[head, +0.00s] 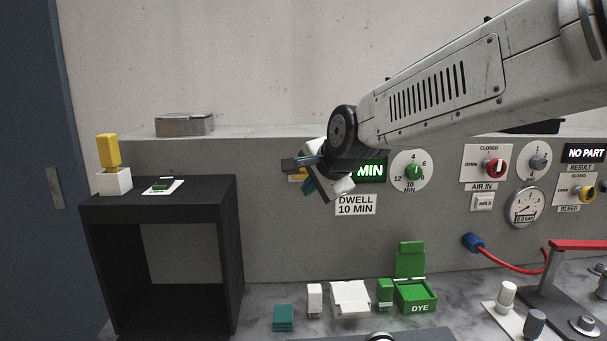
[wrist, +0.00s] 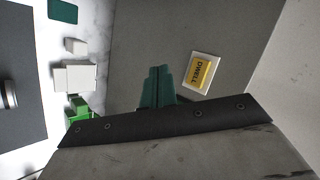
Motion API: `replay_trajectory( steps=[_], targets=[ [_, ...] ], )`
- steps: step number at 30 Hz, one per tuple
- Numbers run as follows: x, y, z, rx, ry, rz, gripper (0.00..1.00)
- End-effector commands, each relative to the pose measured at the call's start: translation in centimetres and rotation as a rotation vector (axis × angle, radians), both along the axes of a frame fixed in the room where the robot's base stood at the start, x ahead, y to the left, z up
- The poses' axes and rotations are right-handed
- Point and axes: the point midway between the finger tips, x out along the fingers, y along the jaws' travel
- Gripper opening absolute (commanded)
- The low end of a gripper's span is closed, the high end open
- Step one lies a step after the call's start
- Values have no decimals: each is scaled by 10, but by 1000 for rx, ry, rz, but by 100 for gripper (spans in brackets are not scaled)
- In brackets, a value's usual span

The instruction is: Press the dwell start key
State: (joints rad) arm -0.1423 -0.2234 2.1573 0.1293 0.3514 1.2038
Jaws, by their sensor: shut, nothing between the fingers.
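The dwell start key is a yellow rectangular key marked DWELL (wrist: 202,72) on a white plate in the wrist view. In the head view only a sliver of the yellow key (head: 297,176) shows, with my gripper in front of it. My gripper, with teal fingers (wrist: 158,70), is shut and empty. In the wrist view its fingertips are beside the key, to the left, with a gap between them in the picture. In the head view my gripper (head: 307,187) is at the panel, left of the dwell display (head: 373,170), which it partly covers. Contact with the panel cannot be told.
The grey panel (head: 270,230) carries a green minutes knob (head: 413,172), a red air knob (head: 494,168) and a HOLD key (head: 483,202). Below stand a green DYE box (head: 416,296) and small blocks. A black stand (head: 160,197) is at left.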

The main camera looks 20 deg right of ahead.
Motion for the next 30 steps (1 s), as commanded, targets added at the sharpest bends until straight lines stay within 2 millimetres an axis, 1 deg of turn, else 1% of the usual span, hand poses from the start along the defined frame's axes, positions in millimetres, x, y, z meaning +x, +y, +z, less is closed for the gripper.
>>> replay_trajectory(
  steps=[5, 8, 11, 21, 27, 30],
  targets=[
    [1, 0, 0, -1, 1, 0, 0],
    [6, -1, 0, -1, 1, 0, 0],
    [16, -4, -1, -2, 3, 0, 0],
    [63, -13, -1, -2, 3, 0, 0],
    [80, -16, 0, -2, 2, 1, 0],
    [84, -17, -1, -2, 2, 2, 0]
  ],
)
